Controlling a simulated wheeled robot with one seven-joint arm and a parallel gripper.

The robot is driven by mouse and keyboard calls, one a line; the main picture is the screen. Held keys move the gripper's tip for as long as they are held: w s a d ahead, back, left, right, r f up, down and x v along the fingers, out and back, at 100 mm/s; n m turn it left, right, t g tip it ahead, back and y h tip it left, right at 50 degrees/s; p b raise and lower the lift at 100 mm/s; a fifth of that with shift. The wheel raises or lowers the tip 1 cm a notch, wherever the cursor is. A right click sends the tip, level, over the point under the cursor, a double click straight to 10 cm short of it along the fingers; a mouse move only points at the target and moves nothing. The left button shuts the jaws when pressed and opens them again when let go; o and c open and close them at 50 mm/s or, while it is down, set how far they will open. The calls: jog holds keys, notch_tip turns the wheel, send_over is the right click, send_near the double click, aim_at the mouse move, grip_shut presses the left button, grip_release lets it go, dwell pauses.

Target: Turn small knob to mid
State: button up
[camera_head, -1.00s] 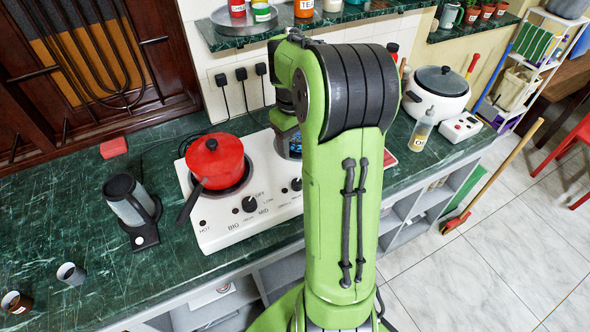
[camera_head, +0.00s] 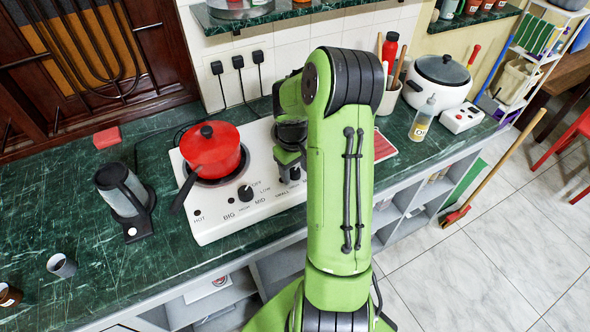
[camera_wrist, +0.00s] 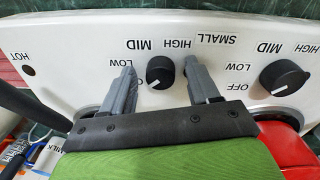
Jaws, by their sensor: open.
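The small knob (camera_wrist: 160,70) is black and round, on the white stove panel (camera_wrist: 80,42) in the wrist view. Printed LOW, MID and HIGH surround it, with SMALL beside it. A pale mark shows on its lower edge, but I cannot tell its exact setting. My gripper (camera_wrist: 159,66) is open, with one grey finger on each side of the knob and visible gaps between. I cannot tell the fingertips' height over the panel. In the head view my gripper (camera_head: 290,160) is over the stove's right part, and the small knob is mostly hidden there.
The big knob (camera_wrist: 285,77) is right of my gripper in the wrist view. The red pot (camera_head: 212,150) sits on the stove's left burner. A kettle (camera_head: 125,195) stands left of the stove on the green counter (camera_head: 110,270). A bottle (camera_head: 423,120) and white cooker (camera_head: 438,80) stand right.

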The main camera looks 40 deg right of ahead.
jog(key=c, duration=1)
jog(key=shift+m, duration=0.4)
jog(key=m, duration=0.4)
jog(key=shift+w+m, duration=0.1)
jog(key=shift+m, duration=0.2)
jog(key=m, duration=0.4)
jog(key=shift+m, duration=0.3)
jog(key=m, duration=0.5)
jog(key=shift+w+r+g, duration=0.1)
jog(key=shift+w+g, duration=0.05)
jog(key=shift+g, duration=0.15)
jog(key=m, duration=0.4)
jog(key=shift+m+y+b, duration=0.3)
jog(key=shift+y, duration=0.1)
